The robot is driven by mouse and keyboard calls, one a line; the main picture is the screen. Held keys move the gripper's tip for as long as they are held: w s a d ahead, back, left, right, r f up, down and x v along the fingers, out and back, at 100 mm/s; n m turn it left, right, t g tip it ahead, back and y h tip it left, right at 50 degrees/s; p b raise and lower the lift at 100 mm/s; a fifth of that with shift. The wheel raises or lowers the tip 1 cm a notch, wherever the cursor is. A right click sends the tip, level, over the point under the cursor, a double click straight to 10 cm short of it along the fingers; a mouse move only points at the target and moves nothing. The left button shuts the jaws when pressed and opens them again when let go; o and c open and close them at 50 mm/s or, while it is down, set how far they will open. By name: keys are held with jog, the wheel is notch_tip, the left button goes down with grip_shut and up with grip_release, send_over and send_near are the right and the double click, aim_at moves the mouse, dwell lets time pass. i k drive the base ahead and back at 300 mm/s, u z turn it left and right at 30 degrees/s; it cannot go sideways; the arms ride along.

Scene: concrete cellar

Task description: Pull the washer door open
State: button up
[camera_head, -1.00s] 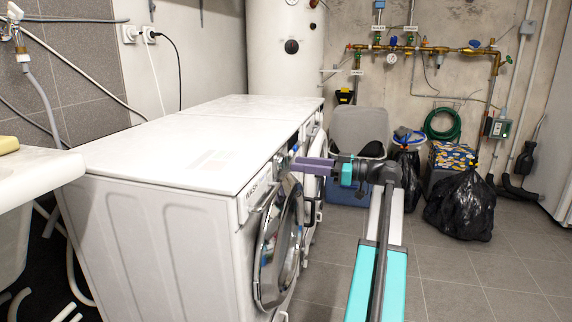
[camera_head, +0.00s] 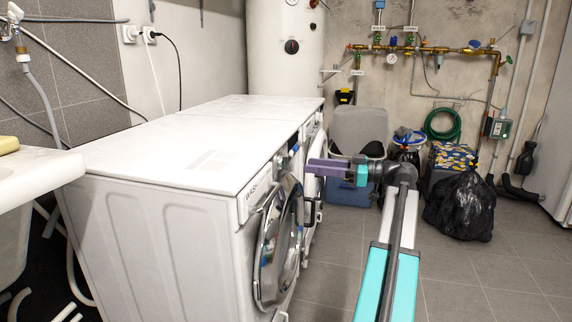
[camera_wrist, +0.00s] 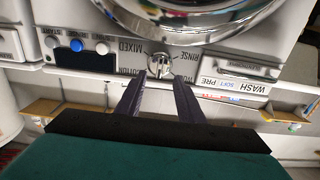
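The washer (camera_head: 160,170) is the near white machine, marked WASH. Its round door (camera_head: 280,245), with a chrome rim and dark glass, is on the front facing right. It looks at or near the front panel; I cannot tell whether it is slightly ajar. My gripper (camera_head: 312,166), with purple fingers, is beside the upper front, above and right of the door and apart from it. In the wrist view, the panel appears upside down, with the chrome door rim (camera_wrist: 185,28) at the top. My gripper (camera_wrist: 160,82) is open and empty, its fingers toward the selector knob (camera_wrist: 160,65).
A second white machine (camera_head: 262,102) stands behind the washer. A white sink (camera_head: 35,172) is at the left. Black bags (camera_head: 462,205) and a blue-grey bin (camera_head: 352,190) stand at the back. The tiled floor (camera_head: 475,285) at the front right is clear.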

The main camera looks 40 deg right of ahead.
aim_at(270, 292)
jog(key=k, duration=1)
